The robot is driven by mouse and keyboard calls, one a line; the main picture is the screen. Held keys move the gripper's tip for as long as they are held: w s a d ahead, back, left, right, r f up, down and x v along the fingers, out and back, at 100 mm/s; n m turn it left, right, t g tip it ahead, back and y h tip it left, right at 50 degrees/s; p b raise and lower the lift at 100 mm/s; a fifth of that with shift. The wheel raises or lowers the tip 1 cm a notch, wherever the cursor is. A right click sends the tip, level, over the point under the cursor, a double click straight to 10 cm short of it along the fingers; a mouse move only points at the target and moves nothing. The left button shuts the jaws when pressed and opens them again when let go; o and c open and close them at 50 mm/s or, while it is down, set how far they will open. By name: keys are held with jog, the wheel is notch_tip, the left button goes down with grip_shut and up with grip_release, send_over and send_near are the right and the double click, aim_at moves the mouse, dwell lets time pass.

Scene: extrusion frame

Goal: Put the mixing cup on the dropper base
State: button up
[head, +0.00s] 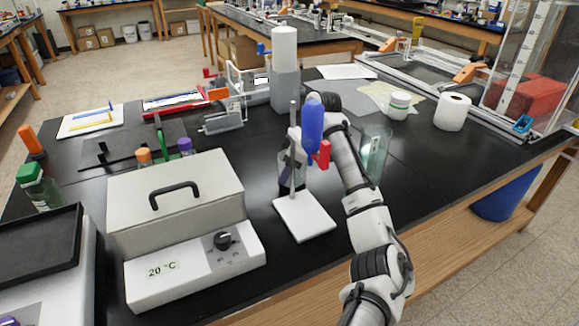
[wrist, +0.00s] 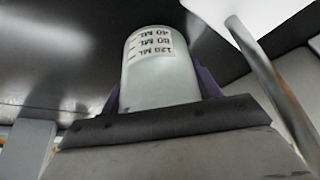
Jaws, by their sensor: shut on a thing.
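The mixing cup (wrist: 160,65) is translucent white with a printed ML scale, which reads upside down in the wrist view. My gripper (wrist: 157,92) is shut on it, with a purple finger on each side. The dropper base (head: 305,218) is a flat white plate with an upright metal rod, and its edge shows at the top right of the wrist view (wrist: 238,18). The cup is beside the rod, apart from the plate in the wrist view. In the head view my gripper and the cup are partly hidden behind the rod and the blue dropper (head: 313,125).
A red clamp (head: 324,154) sticks out from the stand near my arm. A grey box with a handle and dial (head: 176,205) stands left of the base. A clear glass vessel (head: 374,155) stands just right of my arm.

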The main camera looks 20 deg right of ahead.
jog(key=shift+f, duration=0.1)
jog(key=o, duration=0.9)
jog(key=shift+o, duration=0.2)
